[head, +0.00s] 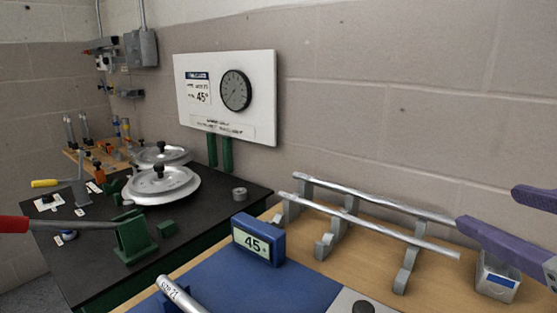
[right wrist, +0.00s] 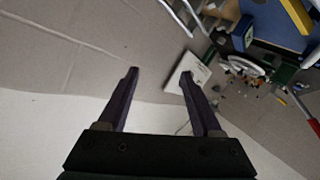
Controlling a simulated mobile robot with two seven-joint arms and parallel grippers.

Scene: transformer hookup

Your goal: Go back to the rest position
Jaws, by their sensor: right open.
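My right gripper (head: 488,207) shows its purple fingers at the right edge of the head view, in the air above the right end of the wooden bench. In the right wrist view my right gripper (right wrist: 158,73) is open. Its two fingers are spread apart with nothing between them, and behind them is the wall. My left gripper is in neither view.
Two metal rods lie on a rack (head: 401,268). A small metal box (head: 497,279) stands below my right gripper. The dark bench (head: 205,218) holds round plates and a green bender (head: 134,238).

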